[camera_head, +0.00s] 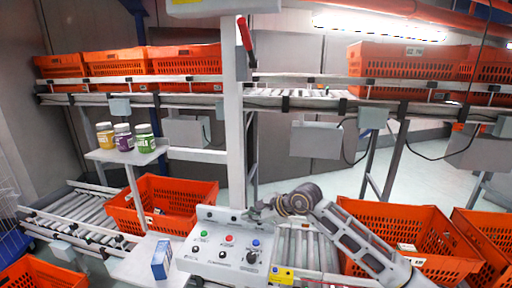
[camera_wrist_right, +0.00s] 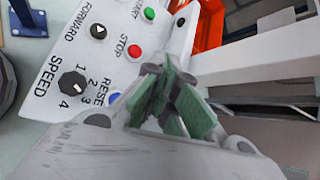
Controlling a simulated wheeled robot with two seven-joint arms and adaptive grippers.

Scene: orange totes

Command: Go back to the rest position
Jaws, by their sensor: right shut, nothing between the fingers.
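My right gripper (camera_head: 262,211) reaches in from the lower right in the head view. Its tip is over the upper right edge of the white control box (camera_head: 215,262). In the right wrist view the gripper (camera_wrist_right: 160,85) has its green-padded fingers shut and empty, in front of the box's panel with the red STOP button and black SPEED knob. I cannot tell if the fingers touch the box. My left gripper is not in view.
Orange totes stand on the upper conveyor (camera_head: 190,97), and others (camera_head: 412,225) sit below at the right and left. Three jars (camera_head: 123,138) stand on a small shelf. A blue box (camera_head: 161,259) stands left of the control box. A grey post (camera_head: 236,120) rises behind it.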

